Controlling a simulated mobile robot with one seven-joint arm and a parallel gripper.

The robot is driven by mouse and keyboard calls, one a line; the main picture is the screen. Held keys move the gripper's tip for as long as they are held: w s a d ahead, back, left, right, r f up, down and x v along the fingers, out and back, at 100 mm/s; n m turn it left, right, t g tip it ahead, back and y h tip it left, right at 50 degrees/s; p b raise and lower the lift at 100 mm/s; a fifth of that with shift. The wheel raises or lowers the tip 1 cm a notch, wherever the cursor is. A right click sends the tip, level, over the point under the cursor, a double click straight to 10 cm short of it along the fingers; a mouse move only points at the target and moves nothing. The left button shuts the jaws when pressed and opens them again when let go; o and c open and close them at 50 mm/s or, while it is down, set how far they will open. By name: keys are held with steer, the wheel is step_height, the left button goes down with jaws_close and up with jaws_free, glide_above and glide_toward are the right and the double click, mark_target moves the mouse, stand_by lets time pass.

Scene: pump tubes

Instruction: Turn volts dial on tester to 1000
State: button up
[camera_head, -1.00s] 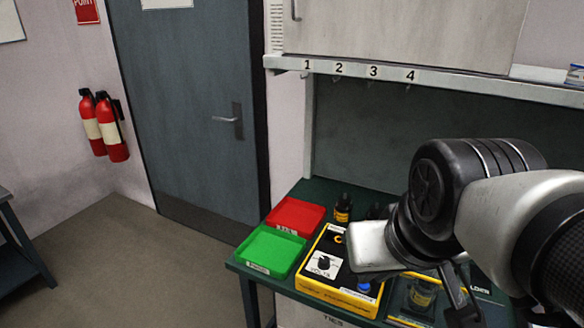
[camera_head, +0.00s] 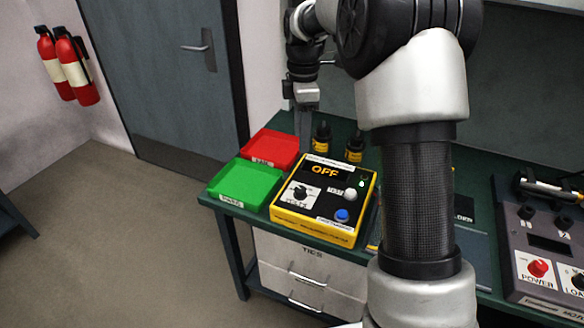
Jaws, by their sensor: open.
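The yellow tester (camera_head: 322,202) sits on the green bench with its black face up. Its display (camera_head: 326,170) reads OFF. The volts dial (camera_head: 300,192) is a black knob on a white plate at the tester's left. A white button (camera_head: 350,194) and a blue button (camera_head: 342,215) are to its right. My gripper (camera_head: 305,145) points down behind the tester, beside the red tray, above and beyond the dial. It is apart from the dial and holds nothing that I can see. Its fingers are thin and seen edge-on.
A red tray (camera_head: 268,134) and a green tray (camera_head: 241,174) stand left of the tester. My arm blocks the bench right of the tester. A grey panel with a red POWER knob (camera_head: 538,268) is at far right.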

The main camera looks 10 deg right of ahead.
mark_target(300, 189)
step_height(300, 189, down, 18)
steer(key=shift+w+r+b, duration=0.1)
steer(key=shift+w+b, duration=0.05)
steer(key=shift+b, duration=0.55)
steer(key=c, duration=1.1)
steer(key=shift+o, duration=0.2)
